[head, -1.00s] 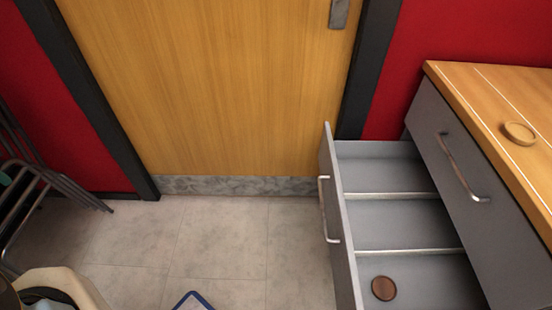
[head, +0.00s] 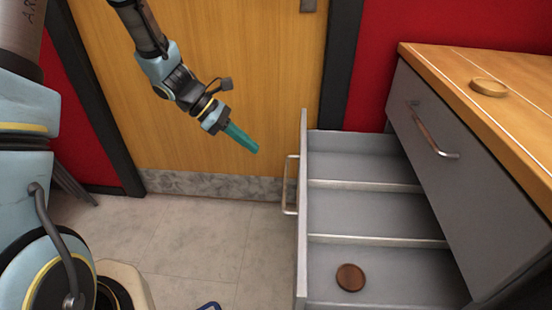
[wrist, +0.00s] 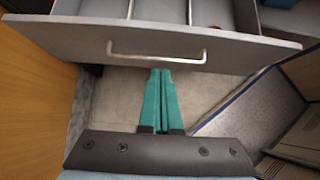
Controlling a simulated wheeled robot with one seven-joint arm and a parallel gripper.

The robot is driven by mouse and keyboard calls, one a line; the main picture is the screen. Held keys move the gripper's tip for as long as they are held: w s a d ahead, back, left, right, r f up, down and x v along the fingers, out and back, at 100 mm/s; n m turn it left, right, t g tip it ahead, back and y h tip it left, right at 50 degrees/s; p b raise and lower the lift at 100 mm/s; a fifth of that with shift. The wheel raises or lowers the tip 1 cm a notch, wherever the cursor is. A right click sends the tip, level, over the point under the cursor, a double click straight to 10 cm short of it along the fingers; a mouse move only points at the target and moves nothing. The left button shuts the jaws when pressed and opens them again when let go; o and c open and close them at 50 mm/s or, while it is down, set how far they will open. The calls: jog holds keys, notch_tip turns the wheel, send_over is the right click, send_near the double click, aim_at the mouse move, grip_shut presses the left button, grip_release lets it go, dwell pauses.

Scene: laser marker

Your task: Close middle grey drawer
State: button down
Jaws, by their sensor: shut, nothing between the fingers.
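The open grey drawer (head: 303,240) is pulled out from the cabinet, below another grey drawer front that is shut. Its silver handle (head: 290,185) is on its left face. Inside are metal dividers and a round brown disc (head: 350,277). My gripper (head: 255,149) has green fingers pressed together, empty, to the left of the drawer front and apart from it in the head view. In the wrist view the fingertips (wrist: 161,72) lie just below the drawer handle (wrist: 155,50); I cannot tell whether they touch it.
The shut upper drawer (head: 470,180) sits under the wooden cabinet top (head: 510,110), which carries a small round wooden disc (head: 489,87). A wooden door (head: 215,60) stands behind my arm. Tiled floor (head: 190,240) lies open left of the drawer.

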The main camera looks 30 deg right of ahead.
jog(key=shift+s+d+r+b+x, duration=0.2)
jog(key=shift+d+r+x, duration=0.1)
jog(key=shift+x, duration=1.6)
jog(key=shift+s+d+r+b+x, duration=0.1)
jog(key=shift+s+d+r+x, duration=0.2)
jog(key=shift+x, duration=1.6)
jog(key=shift+s+d+r+b+x, duration=0.15)
jog(key=shift+r+x, duration=0.2)
jog(key=shift+x, duration=1.5)
